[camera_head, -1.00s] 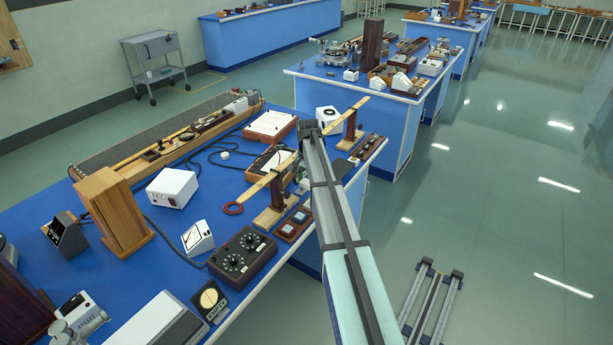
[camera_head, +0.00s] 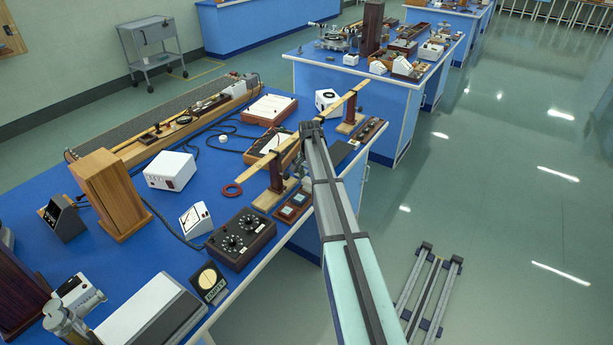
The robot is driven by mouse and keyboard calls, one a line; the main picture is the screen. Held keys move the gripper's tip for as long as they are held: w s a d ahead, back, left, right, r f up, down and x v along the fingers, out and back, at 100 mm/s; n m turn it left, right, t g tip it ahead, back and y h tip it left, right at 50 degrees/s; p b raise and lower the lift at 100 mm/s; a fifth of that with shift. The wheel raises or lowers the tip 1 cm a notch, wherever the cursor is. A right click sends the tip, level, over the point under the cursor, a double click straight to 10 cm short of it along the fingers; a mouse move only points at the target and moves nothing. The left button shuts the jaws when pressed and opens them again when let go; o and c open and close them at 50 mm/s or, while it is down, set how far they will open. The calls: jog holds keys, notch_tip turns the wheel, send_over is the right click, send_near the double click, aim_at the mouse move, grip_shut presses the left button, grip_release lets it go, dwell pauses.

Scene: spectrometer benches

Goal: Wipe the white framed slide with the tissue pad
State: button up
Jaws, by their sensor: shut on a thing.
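My forearm runs up the middle of the head view and ends over the right edge of the near blue bench. A small grey part of my gripper (camera_head: 306,183) shows just left of it; the rest is hidden. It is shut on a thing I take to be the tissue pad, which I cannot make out. Two small pale slides in a dark reddish holder (camera_head: 292,208) lie on the bench just below and left of the gripper. I cannot tell which slide has the white frame, or whether the gripper touches either.
The floor to the right is mostly open.

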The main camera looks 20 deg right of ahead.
jog(key=shift+s+d, duration=0.35)
jog(key=shift+s, duration=0.25)
jog(key=shift+s+d, duration=0.35)
jog(key=shift+s, duration=0.25)
jog(key=shift+w+d, duration=0.1)
jog(key=w+a, duration=0.2)
jog(key=shift+w, duration=0.35)
jog(key=shift+w+a+r+p, duration=0.15)
jog(key=shift+r+p, duration=0.35)
jog(key=shift+r, duration=0.7)
jog(key=shift+w+r+p, duration=0.1)
jog(key=shift+r+p, duration=0.35)
jog(key=shift+r, duration=0.7)
jog(key=shift+r+p, duration=0.7)
jog(key=shift+r, duration=1)
